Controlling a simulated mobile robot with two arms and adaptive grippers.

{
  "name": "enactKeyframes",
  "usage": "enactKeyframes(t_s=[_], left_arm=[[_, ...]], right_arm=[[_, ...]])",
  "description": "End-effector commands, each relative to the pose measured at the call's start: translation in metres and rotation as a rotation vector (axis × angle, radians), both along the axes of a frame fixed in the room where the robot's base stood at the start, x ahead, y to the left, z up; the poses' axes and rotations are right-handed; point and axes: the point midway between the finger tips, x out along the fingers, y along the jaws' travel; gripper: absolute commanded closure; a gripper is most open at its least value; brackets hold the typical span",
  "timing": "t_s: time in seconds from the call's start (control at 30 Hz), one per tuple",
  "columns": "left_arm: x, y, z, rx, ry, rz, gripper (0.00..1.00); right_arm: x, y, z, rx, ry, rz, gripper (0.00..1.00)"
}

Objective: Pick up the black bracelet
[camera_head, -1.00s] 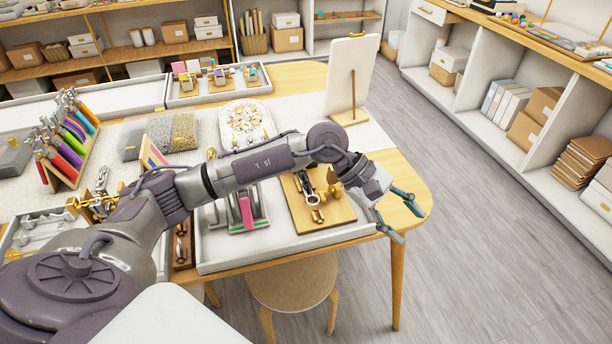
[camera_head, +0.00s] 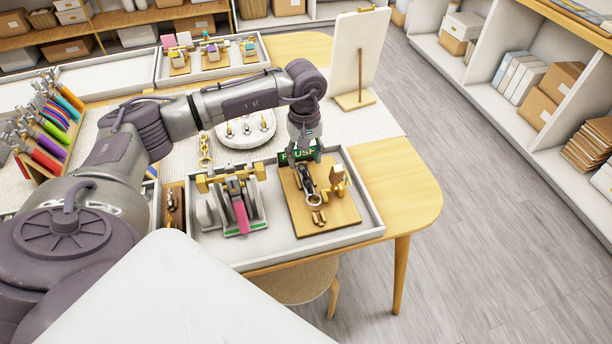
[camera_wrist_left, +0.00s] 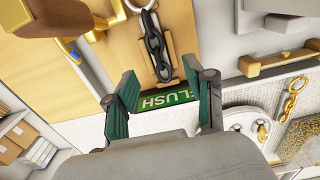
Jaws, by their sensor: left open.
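In the head view the black bracelet (camera_head: 307,180) is a small dark shape on the wooden board (camera_head: 338,212) in the white tray. My left gripper (camera_head: 304,155) points down at the back edge of that board. In the left wrist view its green fingers (camera_wrist_left: 160,72) are open, with the bracelet's lower end lying between and beyond the tips. Nothing is held. My right gripper is not in view.
A green lettered sign (camera_wrist_left: 165,98) lies close to the fingers. A stand with a pink strip (camera_head: 240,212) is left of the board, and gold pieces (camera_head: 335,178) stand on its right side. A white upright panel (camera_head: 360,50) stands behind. The table's right end is clear.

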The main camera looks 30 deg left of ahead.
Motion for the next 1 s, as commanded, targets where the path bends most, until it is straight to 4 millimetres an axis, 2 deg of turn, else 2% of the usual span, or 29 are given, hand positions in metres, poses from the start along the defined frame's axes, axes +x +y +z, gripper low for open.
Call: enactKeyframes(t_s=[0.13, 0.27, 0.4, 0.5, 0.73, 0.77, 1.0], left_arm=[[0.0, 0.0, -0.008, 0.0, 0.001, 0.0, 0.46], [-0.001, -0.001, -0.025, 0.0, 0.005, 0.0, 0.46], [0.0, -0.002, -0.047, 0.0, 0.003, 0.001, 0.46], [0.0, -0.002, -0.055, -0.001, 0.001, -0.001, 0.46], [0.001, -0.002, -0.057, -0.001, -0.001, -0.001, 0.46], [0.001, -0.002, -0.057, -0.001, -0.001, -0.001, 0.49], [0.001, -0.002, -0.057, -0.001, -0.001, 0.0, 0.89]], right_arm=[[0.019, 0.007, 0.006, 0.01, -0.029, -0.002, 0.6], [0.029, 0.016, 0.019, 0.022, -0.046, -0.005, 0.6], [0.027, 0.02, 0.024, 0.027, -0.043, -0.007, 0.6], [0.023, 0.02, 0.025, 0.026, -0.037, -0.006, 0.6], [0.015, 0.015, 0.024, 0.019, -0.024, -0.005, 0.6], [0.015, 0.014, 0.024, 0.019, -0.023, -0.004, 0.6], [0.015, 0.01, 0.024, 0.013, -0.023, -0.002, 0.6]])
